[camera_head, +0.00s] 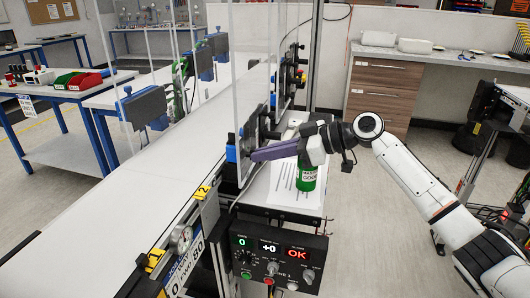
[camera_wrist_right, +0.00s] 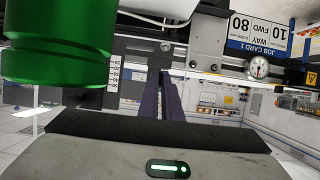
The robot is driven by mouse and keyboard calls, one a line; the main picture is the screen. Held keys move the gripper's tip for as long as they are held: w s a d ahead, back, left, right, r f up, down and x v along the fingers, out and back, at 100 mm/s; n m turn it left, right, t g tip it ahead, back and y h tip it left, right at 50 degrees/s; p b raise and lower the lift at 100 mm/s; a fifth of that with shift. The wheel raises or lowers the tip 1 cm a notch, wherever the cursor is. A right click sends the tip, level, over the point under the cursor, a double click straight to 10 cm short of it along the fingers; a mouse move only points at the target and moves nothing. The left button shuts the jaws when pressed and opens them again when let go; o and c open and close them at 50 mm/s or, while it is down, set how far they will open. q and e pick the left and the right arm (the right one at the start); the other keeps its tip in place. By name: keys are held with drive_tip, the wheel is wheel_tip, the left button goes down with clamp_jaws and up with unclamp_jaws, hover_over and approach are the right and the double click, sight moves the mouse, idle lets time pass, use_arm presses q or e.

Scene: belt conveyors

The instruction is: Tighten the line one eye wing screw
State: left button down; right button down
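My right gripper (camera_head: 255,156) reaches in from the right, with its long purple fingers pointing left at the black bracket hardware (camera_head: 258,132) on the belt's near side rail. A blue block (camera_head: 232,150) sits by the fingertips. In the right wrist view the fingers (camera_wrist_right: 166,76) look close together and end at a dark rail. The eye's wing screw cannot be made out; the fingertips and bracket hide that spot. Whether the fingers hold anything is not clear. My left gripper is not in view.
A green bottle (camera_head: 307,176) stands on the side shelf under my right wrist; it looms close in the wrist view (camera_wrist_right: 55,45). A clear guard panel (camera_head: 252,75) rises beside the fingers. The white belt (camera_head: 110,210) is empty.

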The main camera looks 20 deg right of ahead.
drive_tip(key=shift+f, duration=0.1)
idle(0.4)
drive_tip(key=c, duration=2)
unclamp_jaws()
drive_tip(key=b+v, duration=0.2)
drive_tip(key=v, duration=0.8)
drive_tip(key=shift+s+d, duration=0.1)
drive_tip(key=shift+d, duration=0.05)
